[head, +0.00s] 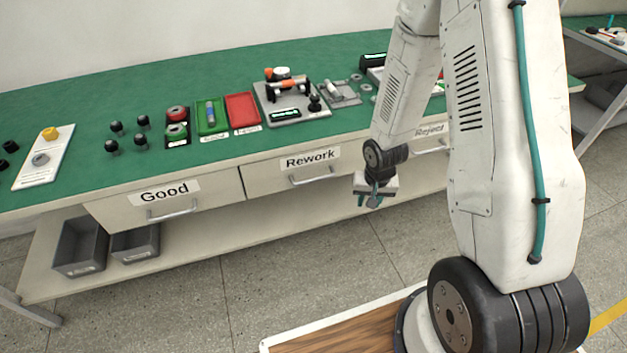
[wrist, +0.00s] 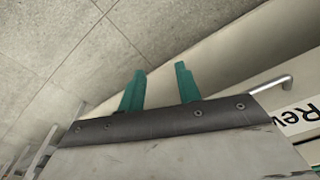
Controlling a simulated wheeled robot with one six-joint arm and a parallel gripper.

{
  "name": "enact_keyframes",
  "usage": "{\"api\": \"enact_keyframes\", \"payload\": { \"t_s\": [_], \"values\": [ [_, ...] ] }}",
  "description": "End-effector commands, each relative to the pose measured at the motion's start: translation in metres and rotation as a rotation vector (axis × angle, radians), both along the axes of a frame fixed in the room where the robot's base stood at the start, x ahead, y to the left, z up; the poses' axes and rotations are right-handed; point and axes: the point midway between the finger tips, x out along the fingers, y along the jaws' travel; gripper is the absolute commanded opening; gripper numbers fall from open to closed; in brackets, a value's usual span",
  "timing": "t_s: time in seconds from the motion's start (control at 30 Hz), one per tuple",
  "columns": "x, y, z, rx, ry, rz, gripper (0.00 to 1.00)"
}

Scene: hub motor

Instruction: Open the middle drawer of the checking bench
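The checking bench (head: 200,65) has a green top and a row of drawers labelled Good, Rework and Reject. The middle drawer (head: 262,178), labelled Rework, is shut, with a silver bar handle (head: 312,177) on its front. My gripper (head: 373,203) is in front of the bench, to the right of that handle and apart from it. In the wrist view its two green fingers (wrist: 160,80) are spread with nothing between them. The handle (wrist: 272,84) shows there at the right, beyond the fingers, beside part of the Rework label (wrist: 297,121).
The Good drawer (head: 110,212) is at the left and the Reject drawer (head: 432,142) is partly behind my arm; both look shut. Grey bins (head: 80,247) stand on the lower shelf (head: 190,245). Trays and fixtures sit on the bench top. The floor in front is clear.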

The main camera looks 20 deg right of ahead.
Motion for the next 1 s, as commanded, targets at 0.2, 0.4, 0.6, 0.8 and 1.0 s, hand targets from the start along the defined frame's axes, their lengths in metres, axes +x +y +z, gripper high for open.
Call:
{"api": "enact_keyframes", "payload": {
  "t_s": [0.2,0.4,0.6,0.8,1.0],
  "values": [
    [0.026,0.025,-0.095,0.203,-0.252,-0.179,0.34],
    [0.057,0.06,-0.117,0.544,-0.552,-0.397,0.34],
    [0.086,0.076,-0.075,0.891,-0.775,-0.552,0.34],
    [0.099,0.079,-0.043,1.077,-0.86,-0.625,0.34],
    [0.121,0.088,-0.043,1.1,-0.865,-0.633,0.34]
  ]
}}
